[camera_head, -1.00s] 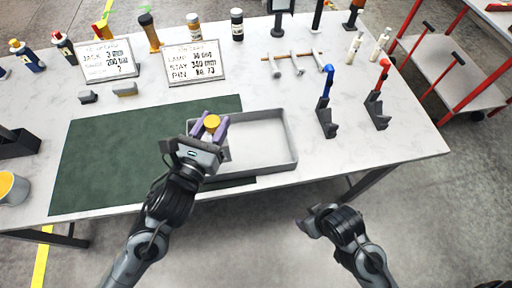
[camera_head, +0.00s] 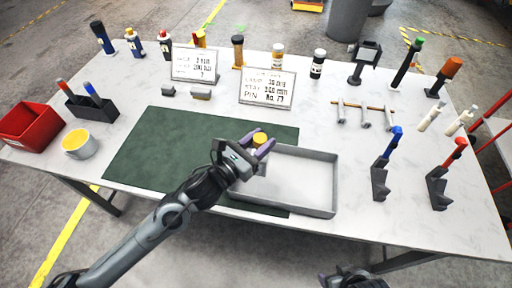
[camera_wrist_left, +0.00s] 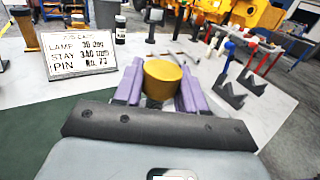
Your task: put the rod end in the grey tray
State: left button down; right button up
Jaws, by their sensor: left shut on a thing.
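My left gripper (camera_head: 260,145) is shut on a round yellow-topped piece (camera_head: 260,138). In the left wrist view the piece (camera_wrist_left: 163,80) stands upright between the purple fingers. Its lower part is hidden, so I cannot tell whether it is the rod end. The grey tray (camera_head: 333,185) is a shallow open box at the front middle of the table. It looks empty where I can see inside. My left gripper is over its left end, hiding part of that end. My right gripper (camera_head: 330,281) shows only partly at the bottom edge; its jaws are unclear.
A green mat (camera_head: 150,160) lies left of the tray and partly under it. Two sign cards (camera_head: 267,87) and several bottles stand behind. A blue-topped stand (camera_head: 381,180) and a red-topped stand (camera_head: 437,188) are to the right. A red bin (camera_head: 30,125) is far left.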

aim_at(255, 150)
pick_arm(q)
jog(key=shift+w+a+f, duration=0.4)
jog(key=shift+w+a, duration=0.2)
jog(key=shift+w, duration=0.2)
jog(key=shift+w+f, duration=0.15)
jog(key=shift+f, duration=2)
jog(key=shift+a+b, duration=0.1)
jog(key=shift+b, duration=0.25)
jog(key=shift+f, duration=0.2)
jog(key=c, duration=0.6)
grip_release()
jog(key=shift+c, duration=0.2)
